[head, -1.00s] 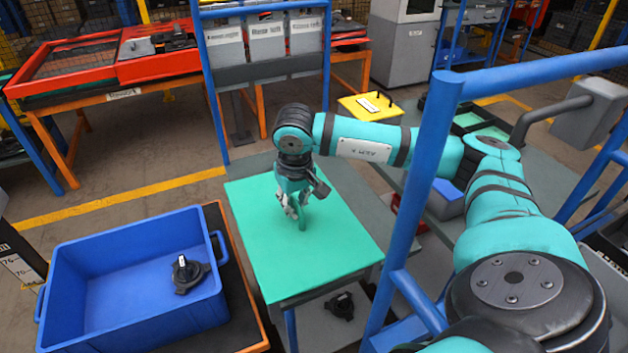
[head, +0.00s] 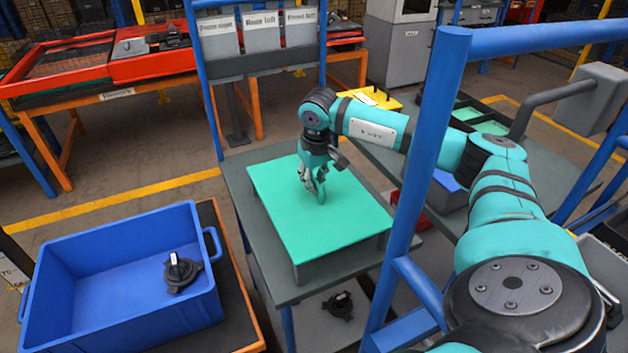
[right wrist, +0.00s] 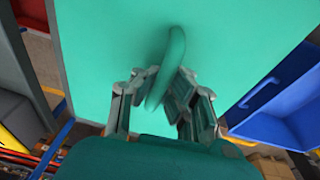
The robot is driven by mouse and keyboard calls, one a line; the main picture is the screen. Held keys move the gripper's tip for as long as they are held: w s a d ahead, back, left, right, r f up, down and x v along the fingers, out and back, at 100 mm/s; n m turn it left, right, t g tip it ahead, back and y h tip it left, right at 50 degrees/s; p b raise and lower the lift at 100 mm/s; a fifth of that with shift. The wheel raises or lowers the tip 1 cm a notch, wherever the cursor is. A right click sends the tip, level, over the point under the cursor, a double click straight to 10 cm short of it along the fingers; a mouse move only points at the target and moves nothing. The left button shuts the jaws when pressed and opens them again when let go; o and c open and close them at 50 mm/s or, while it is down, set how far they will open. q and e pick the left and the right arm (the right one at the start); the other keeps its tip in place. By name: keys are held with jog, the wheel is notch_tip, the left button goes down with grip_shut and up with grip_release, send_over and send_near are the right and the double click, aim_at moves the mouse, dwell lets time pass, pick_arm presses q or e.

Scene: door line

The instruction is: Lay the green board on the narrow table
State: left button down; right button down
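The green board (head: 335,222), a flat rectangle with a loop handle (head: 320,192) on top, lies level over the grey narrow table (head: 300,290). A grey strip shows between the board's near edge and the table top; I cannot tell whether the board touches what is under it. My right gripper (head: 312,180) points down over the board with its fingers on either side of the handle. In the right wrist view the gripper (right wrist: 168,88) closes around the handle (right wrist: 170,60), against the green board (right wrist: 235,55). My left gripper is not in view.
A blue bin (head: 110,290) holding a black part (head: 180,272) stands at the left. A blue post (head: 430,160) rises at the right of the table. Another black part (head: 339,304) lies below the table. A rack with labelled grey bins (head: 262,32) stands behind.

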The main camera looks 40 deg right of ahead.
jog(key=c, duration=1.5)
grip_release()
jog(key=shift+s, duration=0.1)
jog(key=r, duration=0.4)
jog(key=s+r, duration=0.1)
jog(key=r, duration=0.3)
jog(key=a+r+b, duration=0.1)
jog(key=r, duration=0.3)
jog(key=shift+s+r, duration=0.1)
jog(key=shift+s, duration=0.25)
